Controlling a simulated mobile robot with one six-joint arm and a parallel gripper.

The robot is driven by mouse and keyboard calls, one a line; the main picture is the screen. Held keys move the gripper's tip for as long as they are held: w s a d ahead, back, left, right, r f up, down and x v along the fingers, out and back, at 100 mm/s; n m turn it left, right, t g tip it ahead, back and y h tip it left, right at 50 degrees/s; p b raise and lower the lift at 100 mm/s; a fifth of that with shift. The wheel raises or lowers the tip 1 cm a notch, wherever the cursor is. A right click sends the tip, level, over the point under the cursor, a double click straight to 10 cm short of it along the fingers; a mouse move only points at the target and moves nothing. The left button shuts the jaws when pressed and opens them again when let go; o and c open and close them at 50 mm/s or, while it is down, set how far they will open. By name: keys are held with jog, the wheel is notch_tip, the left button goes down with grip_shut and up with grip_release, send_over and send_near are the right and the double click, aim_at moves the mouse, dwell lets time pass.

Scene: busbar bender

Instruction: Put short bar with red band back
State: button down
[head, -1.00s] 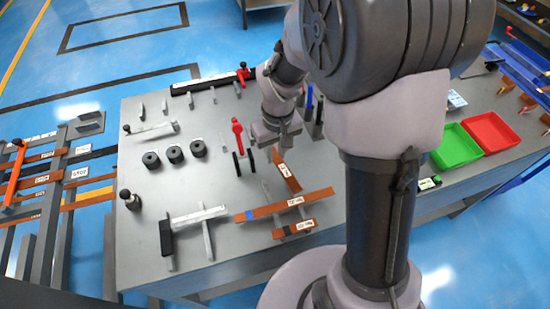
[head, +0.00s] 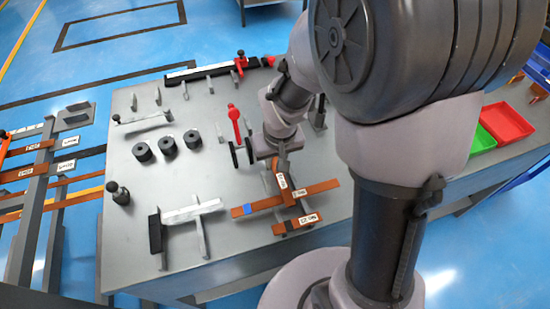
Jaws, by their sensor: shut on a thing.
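My gripper (head: 281,166) is shut on a short copper bar (head: 287,196) with a white label, by its far end. The bar points toward the near edge of the table and overlaps a longer copper bar in the picture; whether they touch I cannot tell. No red band can be made out on it. The longer bar (head: 321,187) lies crosswise with a blue band at its left. Another short labelled copper bar (head: 280,228) lies nearer the table edge. My wrist partly hides the fingers.
A grey table (head: 130,240) carries black cylinders (head: 167,144), a red-handled tool (head: 234,116) and a stand with a pale bar (head: 193,212). A rack (head: 30,192) with labelled bars stands at the left. Red (head: 508,121) and green (head: 481,140) trays sit at the right.

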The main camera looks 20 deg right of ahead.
aim_at(279, 174)
jog(key=shift+f+b, duration=0.35)
jog(key=c, duration=1.1)
grip_release()
jog(key=shift+c, duration=0.2)
jog(key=s+r+p, duration=0.3)
jog(key=r+p, duration=0.5)
jog(key=r, duration=0.9)
jog(key=s+a+r+m+t+y+b, duration=0.1)
jog(key=s+a+r+m, duration=0.1)
jog(key=s+r, duration=0.2)
jog(key=s+a+r+m+t+y+b, duration=0.1)
jog(key=s+r, duration=0.3)
jog(key=s, duration=0.4)
jog(key=shift+s+a+m+t, duration=0.25)
jog(key=shift+a+m+t, duration=0.2)
jog(key=shift+m+t, duration=0.3)
